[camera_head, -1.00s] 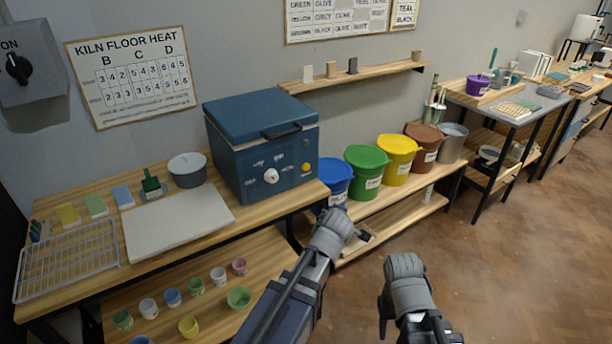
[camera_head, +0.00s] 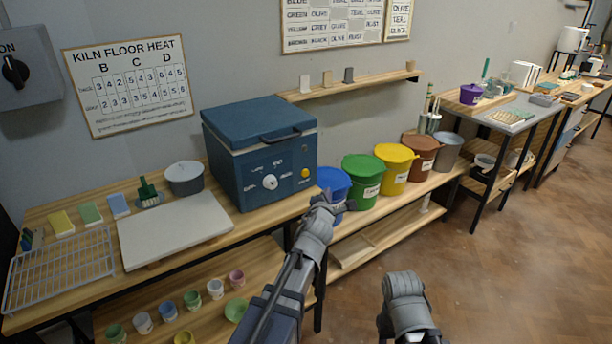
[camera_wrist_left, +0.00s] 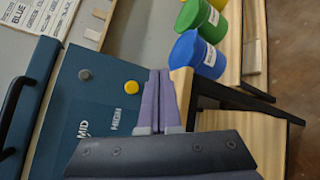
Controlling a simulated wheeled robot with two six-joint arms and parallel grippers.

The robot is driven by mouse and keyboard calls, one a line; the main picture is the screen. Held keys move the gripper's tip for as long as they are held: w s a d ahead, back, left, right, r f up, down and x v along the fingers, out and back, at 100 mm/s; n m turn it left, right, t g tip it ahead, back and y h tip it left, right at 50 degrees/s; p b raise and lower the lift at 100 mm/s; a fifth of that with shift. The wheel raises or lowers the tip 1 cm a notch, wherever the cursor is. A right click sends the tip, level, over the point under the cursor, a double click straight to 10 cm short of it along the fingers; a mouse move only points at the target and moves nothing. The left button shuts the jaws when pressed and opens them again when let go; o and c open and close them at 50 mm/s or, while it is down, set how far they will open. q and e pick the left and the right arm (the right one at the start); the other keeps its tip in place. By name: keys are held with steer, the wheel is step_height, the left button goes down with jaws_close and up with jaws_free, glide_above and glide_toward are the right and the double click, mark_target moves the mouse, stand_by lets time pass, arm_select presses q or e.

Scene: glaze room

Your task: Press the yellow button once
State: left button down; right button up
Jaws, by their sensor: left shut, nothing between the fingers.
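The yellow button (camera_head: 305,173) is a small round button on the right part of the blue kiln's (camera_head: 270,192) front panel. It also shows in the left wrist view (camera_wrist_left: 131,87), uncovered. My left gripper (camera_head: 332,200) is shut and empty, in front of and to the right of the panel. In the left wrist view its closed purple-grey fingers (camera_wrist_left: 159,73) appear just right of the button, with a small gap in the picture. I cannot tell the depth between them. Part of my right arm shows at the bottom; its gripper does not.
A grey dial (camera_head: 270,182) sits left of the button on the same panel. Blue, green, yellow and brown buckets (camera_head: 362,183) stand right of the kiln, close behind my left gripper. A white board (camera_head: 175,230) and wire rack (camera_head: 60,268) lie on the bench.

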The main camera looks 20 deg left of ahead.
arm_select(q)
steer(key=shift+w+a, duration=0.9)
steer(key=shift+a, duration=0.25)
steer(key=shift+w+a, duration=0.9)
steer(key=shift+a, duration=0.25)
steer(key=shift+w+a, duration=0.9)
steer(key=shift+a, duration=0.25)
steer(key=shift+w+a, duration=0.1)
steer(key=shift+a, duration=0.05)
steer(key=shift+w+a, duration=0.2)
steer(key=shift+w+a, duration=0.25)
steer(key=shift+a, duration=0.1)
stand_by(0.4)
stand_by(0.4)
steer(key=shift+s+d, duration=0.55)
steer(key=shift+d, duration=0.1)
steer(key=shift+s+d, duration=0.8)
steer(key=shift+d, duration=0.2)
steer(key=shift+s+d, duration=0.75)
steer(key=shift+d, duration=0.25)
